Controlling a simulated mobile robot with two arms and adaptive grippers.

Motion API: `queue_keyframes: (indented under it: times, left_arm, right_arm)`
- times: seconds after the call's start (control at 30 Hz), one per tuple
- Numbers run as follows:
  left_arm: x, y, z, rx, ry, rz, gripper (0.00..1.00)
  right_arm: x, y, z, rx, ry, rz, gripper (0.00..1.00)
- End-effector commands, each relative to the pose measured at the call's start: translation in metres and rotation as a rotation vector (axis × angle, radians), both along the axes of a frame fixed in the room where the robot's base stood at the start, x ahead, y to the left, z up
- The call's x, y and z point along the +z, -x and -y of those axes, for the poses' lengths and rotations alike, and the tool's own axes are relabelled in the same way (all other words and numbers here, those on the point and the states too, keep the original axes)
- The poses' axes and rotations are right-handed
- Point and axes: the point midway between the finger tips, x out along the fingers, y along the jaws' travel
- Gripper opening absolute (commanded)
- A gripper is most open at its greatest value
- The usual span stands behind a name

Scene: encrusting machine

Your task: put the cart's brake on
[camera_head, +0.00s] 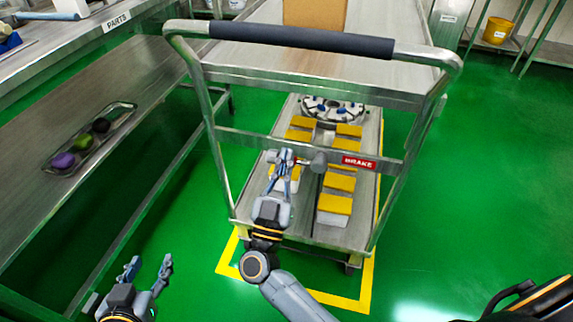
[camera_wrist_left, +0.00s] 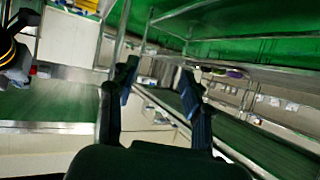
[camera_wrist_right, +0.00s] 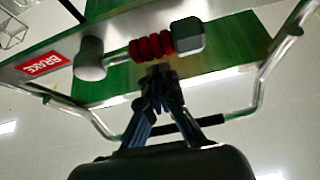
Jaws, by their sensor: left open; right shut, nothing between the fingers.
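The cart (camera_head: 310,72) stands in front of me with a red BRAKE label (camera_head: 358,162) on its crossbar. Left of the label is the brake lever's round grey hub (camera_head: 318,162). In the right wrist view the lever runs sideways from the hub, with a red ribbed grip (camera_wrist_right: 152,46) and a grey end block (camera_wrist_right: 187,36). My right gripper (camera_head: 284,158) is shut and empty at the lever; its fingertips (camera_wrist_right: 160,72) are right by the red grip. I cannot tell if they touch it. My left gripper (camera_head: 148,264) is open and empty, low at the left, away from the cart.
The cart's padded push handle (camera_head: 300,39) spans above my right gripper. Its lower shelf (camera_head: 325,233) carries yellow-topped blocks and a round metal part (camera_head: 333,108). A steel bench (camera_head: 40,172) with a tray runs along the left. Green floor right of the cart is clear.

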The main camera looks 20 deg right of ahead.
Motion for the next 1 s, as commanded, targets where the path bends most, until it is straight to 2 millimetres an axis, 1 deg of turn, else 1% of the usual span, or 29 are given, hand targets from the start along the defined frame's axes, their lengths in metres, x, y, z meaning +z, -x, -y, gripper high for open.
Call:
queue_keyframes:
  times: [0.03, 0.2, 0.4, 0.57, 0.83, 0.97, 1.0]
  left_arm:
    - [0.005, -0.005, 0.003, -0.003, 0.011, 0.047, 0.49]
    - [0.031, -0.018, 0.009, -0.012, 0.045, 0.191, 0.49]
    - [0.049, -0.024, 0.013, -0.018, 0.069, 0.287, 0.49]
    - [0.053, -0.025, 0.014, -0.020, 0.074, 0.305, 0.49]
    - [0.053, -0.025, 0.014, -0.020, 0.073, 0.303, 0.49]
    - [0.050, -0.024, 0.013, -0.018, 0.069, 0.285, 0.49]
    - [0.046, -0.022, 0.012, -0.016, 0.063, 0.262, 0.49]
  right_arm:
    - [-0.004, 0.001, 0.000, 0.000, 0.000, 0.000, 0.00]
    - [-0.009, 0.002, -0.002, -0.002, 0.000, 0.000, 0.00]
    - [-0.011, 0.004, -0.002, -0.002, 0.000, 0.001, 0.00]
    - [-0.011, 0.004, -0.003, -0.002, 0.000, 0.001, 0.00]
    - [-0.011, 0.004, -0.003, -0.002, 0.000, 0.001, 0.00]
    - [-0.011, 0.004, -0.002, -0.002, 0.005, -0.003, 0.00]
    - [-0.011, 0.004, -0.002, -0.002, 0.008, -0.006, 0.00]
